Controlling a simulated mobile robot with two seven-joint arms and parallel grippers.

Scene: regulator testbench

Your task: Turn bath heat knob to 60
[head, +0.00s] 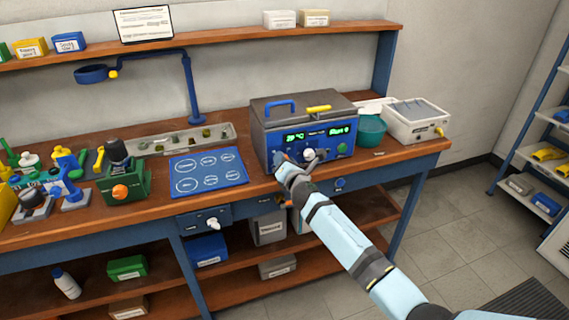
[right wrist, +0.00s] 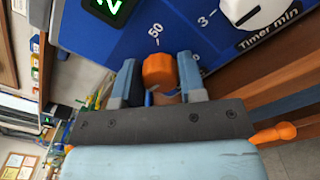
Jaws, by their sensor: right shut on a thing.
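The water bath (head: 262,138) is a blue-fronted box with a grey lid on the bench, with green lit displays on its panel. Its orange heat knob (right wrist: 159,71) shows in the right wrist view, beside a printed 50 on the dial. My right gripper (right wrist: 158,82) has one finger on each side of this knob and is shut on it. In the head view my right gripper (head: 284,164) is at the lower left of the bath's front and hides the knob. The pointer's exact setting cannot be read. My left gripper is not in view.
A white timer knob (right wrist: 240,10), labelled "Timer min", is close to the heat knob.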

